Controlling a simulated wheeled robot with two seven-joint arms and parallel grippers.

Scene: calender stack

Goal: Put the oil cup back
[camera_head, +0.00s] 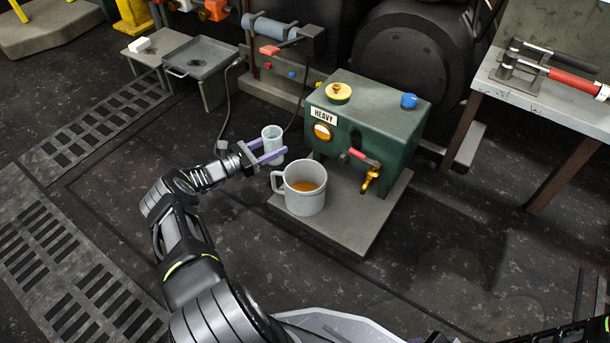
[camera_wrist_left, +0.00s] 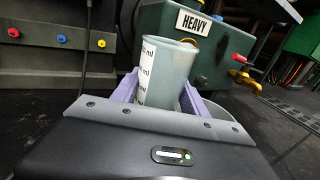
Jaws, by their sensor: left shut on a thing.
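My left gripper (camera_head: 268,154) is shut on a pale translucent cup (camera_head: 271,136) and holds it upright, left of the green tank marked HEAVY (camera_head: 385,122). In the left wrist view the cup (camera_wrist_left: 172,72) stands between the purple fingers and shows a white scale in ml. A grey mug (camera_head: 305,203) with amber liquid stands on the low plinth (camera_head: 356,232) in front of the tank. The held cup is behind and left of the mug. Whether the held cup contains anything cannot be told. My right gripper is not in view.
A brass tap (camera_head: 370,180) with a red handle juts from the tank above the plinth. A shallow grey tray (camera_head: 200,58) rests on a low stand at the back left. A workbench (camera_head: 550,98) with a red-handled tool stands at right.

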